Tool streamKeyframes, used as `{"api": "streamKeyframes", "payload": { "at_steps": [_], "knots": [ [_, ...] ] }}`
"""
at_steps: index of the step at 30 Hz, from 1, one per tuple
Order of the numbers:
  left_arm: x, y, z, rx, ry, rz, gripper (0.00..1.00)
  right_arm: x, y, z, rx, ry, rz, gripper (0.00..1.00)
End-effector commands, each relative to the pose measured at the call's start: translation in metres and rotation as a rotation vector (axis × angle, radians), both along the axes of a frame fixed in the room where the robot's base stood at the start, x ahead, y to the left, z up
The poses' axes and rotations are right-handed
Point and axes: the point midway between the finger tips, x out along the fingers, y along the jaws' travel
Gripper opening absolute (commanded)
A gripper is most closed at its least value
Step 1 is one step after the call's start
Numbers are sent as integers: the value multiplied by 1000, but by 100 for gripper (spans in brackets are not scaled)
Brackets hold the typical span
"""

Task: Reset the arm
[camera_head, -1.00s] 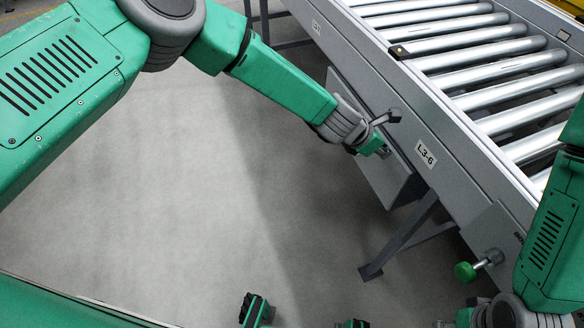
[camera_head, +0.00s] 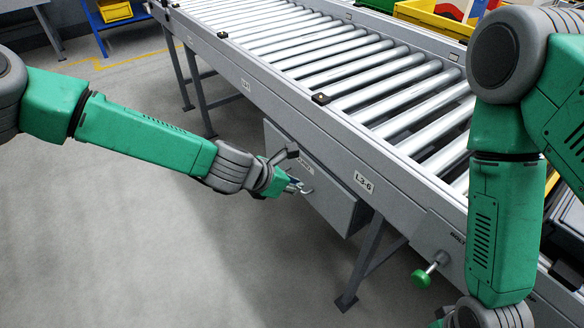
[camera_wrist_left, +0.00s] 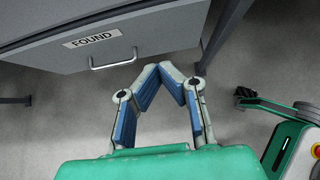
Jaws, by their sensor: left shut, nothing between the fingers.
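My left arm comes in from the left in the head view. My left gripper (camera_head: 300,188) is in front of a grey drawer unit (camera_head: 335,205) under the roller conveyor. In the left wrist view the blue-padded fingers of the left gripper (camera_wrist_left: 172,68) meet at their tips, shut with nothing between them. The drawer front (camera_wrist_left: 165,30) bears a FOUND label (camera_wrist_left: 92,37) and a metal handle (camera_wrist_left: 112,62). The fingertips are beside the handle; a small gap shows between them. My right arm hangs down at the right of the head view, its gripper out of frame.
The roller conveyor (camera_head: 255,82) runs diagonally along the right. A green knob (camera_head: 422,278) sticks out of its side, and a support leg (camera_head: 362,265) stands below. A yellow bin (camera_head: 115,11) is at the back left. The grey floor (camera_head: 150,240) at left is clear.

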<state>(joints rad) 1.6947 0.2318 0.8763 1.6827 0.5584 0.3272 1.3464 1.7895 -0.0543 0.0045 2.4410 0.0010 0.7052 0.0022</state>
Motion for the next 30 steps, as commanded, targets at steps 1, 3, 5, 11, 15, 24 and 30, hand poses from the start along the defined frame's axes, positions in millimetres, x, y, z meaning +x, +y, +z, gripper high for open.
{"api": "streamKeyframes", "payload": {
  "at_steps": [1, 3, 5, 11, 15, 24, 30],
  "knots": [
    [-1, 2, 1, -2, 1, 0, 0, 0, 0, 0, 0, 0, 0, 40],
    [-1, 3, 1, -2, 1, 0, 0, 0, 0, 0, 0, 0, 0, 40],
    [-1, 4, 1, -1, 0, -1, 0, 0, 0, 0, 0, 0, 0, 40],
    [-40, 17, -30, 140, -62, -167, 0, 0, 0, 2, 0, 0, 0, 40],
    [-111, 57, -81, 399, -179, -518, 0, 0, 0, 5, 0, 0, 1, 40],
    [-262, 214, -124, 825, -400, -1485, 0, 0, 0, 11, 0, 0, 0, 40],
    [-316, 288, -107, 892, -466, -1934, 0, 0, 0, 14, 0, 0, 0, 40]
  ]
}}
